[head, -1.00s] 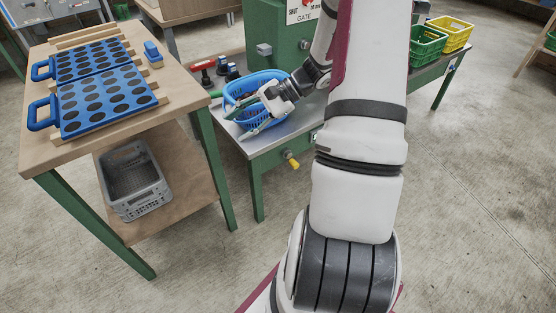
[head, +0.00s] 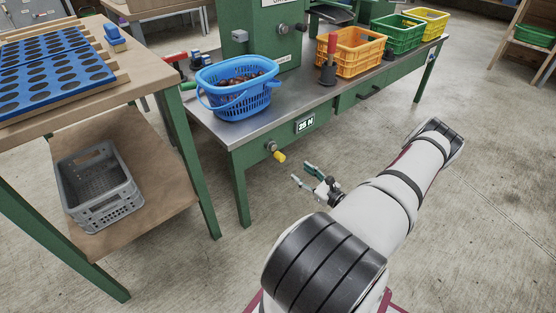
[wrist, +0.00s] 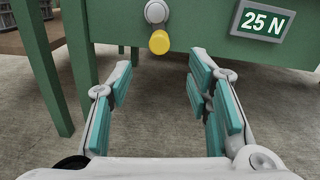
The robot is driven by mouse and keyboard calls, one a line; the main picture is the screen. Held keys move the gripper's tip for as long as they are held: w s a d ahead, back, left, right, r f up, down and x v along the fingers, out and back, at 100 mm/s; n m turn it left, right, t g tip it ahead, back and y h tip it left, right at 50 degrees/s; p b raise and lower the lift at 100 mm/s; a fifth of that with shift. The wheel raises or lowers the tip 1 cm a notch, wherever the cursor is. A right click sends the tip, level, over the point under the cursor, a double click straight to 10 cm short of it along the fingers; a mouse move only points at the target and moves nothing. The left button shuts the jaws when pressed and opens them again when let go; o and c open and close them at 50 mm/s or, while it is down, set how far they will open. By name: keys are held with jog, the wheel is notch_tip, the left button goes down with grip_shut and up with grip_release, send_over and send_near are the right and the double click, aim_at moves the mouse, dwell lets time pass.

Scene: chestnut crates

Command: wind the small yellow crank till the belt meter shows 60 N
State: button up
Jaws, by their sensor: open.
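The small yellow crank (head: 279,156) sticks out from the front of the green bench, below the tabletop. In the wrist view its yellow knob (wrist: 159,42) is ahead, a little above the space between my fingers. The belt meter (head: 305,124) is right of the crank on the bench front; it reads 25 N, also in the wrist view (wrist: 263,22). My gripper (head: 302,181) is open and empty, in front of the bench, to the right of and lower than the crank. It does not touch the crank.
A blue basket of chestnuts (head: 232,105) stands on the bench above the crank. An orange crate (head: 350,62), a green crate (head: 398,38) and a yellow crate (head: 432,22) stand further right. A green bench leg (head: 241,192) is left of the crank. Bare floor lies in front.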

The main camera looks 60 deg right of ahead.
aim_at(283, 159)
jog(key=b+x, duration=0.4)
jog(key=x, duration=0.9)
jog(key=shift+w, duration=0.25)
grip_shut()
